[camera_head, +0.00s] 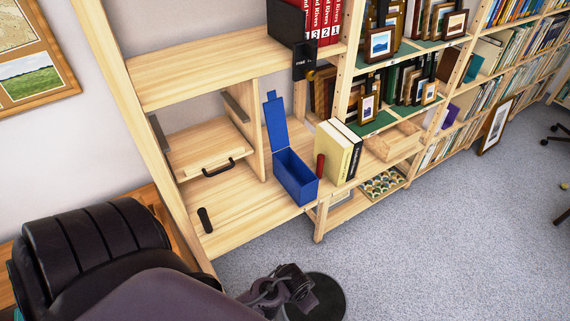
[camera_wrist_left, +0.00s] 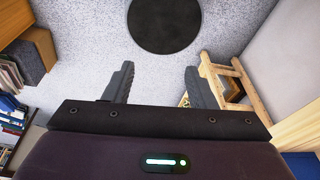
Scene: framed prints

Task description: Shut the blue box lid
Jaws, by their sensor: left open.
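The blue box (camera_head: 296,177) stands on the lower wooden shelf, near the shelf's right end. Its blue lid (camera_head: 274,119) is open and stands up at the box's back left. My left gripper (camera_head: 290,281) is low at the bottom middle of the head view, in front of the shelf and apart from the box. In the wrist view its two fingers (camera_wrist_left: 160,85) are spread with nothing between them. My right gripper is not in view.
A cream book (camera_head: 335,153) and a red object (camera_head: 320,166) stand just right of the box. A drawer-like panel with a black handle (camera_head: 218,167) is to its left. A black disc (camera_head: 322,300) lies on the carpet (camera_head: 420,235), which is otherwise largely clear.

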